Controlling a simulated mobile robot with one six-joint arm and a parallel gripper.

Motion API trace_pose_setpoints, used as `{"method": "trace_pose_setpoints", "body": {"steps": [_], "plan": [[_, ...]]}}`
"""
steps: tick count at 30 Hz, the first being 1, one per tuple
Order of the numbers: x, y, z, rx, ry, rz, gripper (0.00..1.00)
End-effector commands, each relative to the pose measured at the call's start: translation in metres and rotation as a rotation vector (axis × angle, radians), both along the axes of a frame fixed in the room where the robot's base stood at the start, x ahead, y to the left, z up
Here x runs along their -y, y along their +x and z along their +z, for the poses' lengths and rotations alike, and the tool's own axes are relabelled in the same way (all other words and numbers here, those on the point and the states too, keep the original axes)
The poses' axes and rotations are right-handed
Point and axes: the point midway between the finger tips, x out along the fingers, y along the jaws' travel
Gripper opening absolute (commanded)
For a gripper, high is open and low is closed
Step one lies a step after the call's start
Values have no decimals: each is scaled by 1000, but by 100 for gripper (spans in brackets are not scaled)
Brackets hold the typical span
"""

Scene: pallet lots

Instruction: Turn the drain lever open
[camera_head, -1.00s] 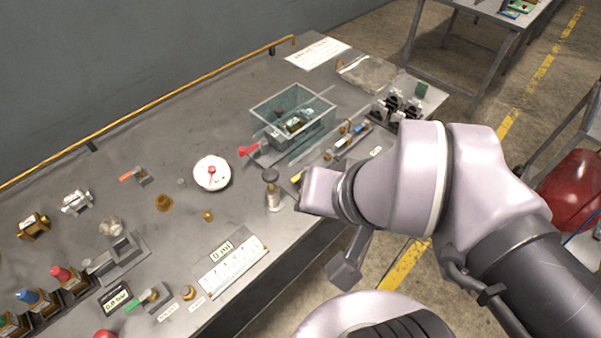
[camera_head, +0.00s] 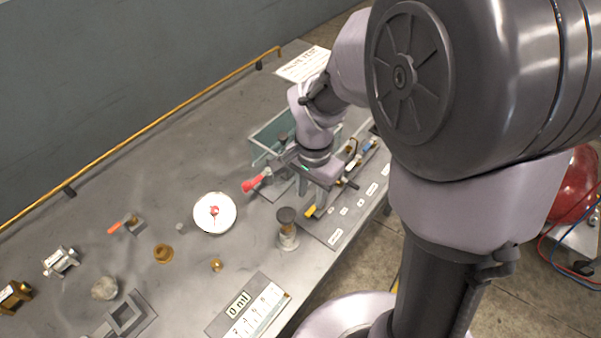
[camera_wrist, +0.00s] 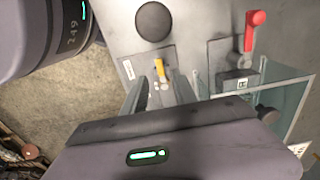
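A red-handled lever (camera_head: 256,183) sits on a grey plate beside the glass tank (camera_head: 268,133). In the wrist view the red lever (camera_wrist: 251,32) stands at the upper right, next to the tank's clear wall (camera_wrist: 290,95). A smaller yellow handle (camera_wrist: 160,68) shows between and beyond my fingers; it also shows in the head view (camera_head: 310,211). I cannot read which one is labelled drain. My gripper (camera_wrist: 160,90) is open and empty, above the bench near the tank's front, right of the red lever. My arm hides much of the tank.
A dark round-topped post (camera_head: 287,222) stands close to my gripper. A white dish (camera_head: 214,213) and an orange-handled valve (camera_head: 124,225) lie to the left. A blue-handled fitting (camera_head: 370,144) is behind on the right. The yellow rail (camera_head: 150,135) runs along the back.

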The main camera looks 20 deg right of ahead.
Motion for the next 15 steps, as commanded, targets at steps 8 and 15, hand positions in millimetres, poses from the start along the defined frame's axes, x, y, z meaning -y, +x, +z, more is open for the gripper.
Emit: {"method": "trace_pose_setpoints", "body": {"steps": [8,15], "plan": [[0,0,-50,0,0,1,34],[0,0,-52,1,0,1,34]]}}
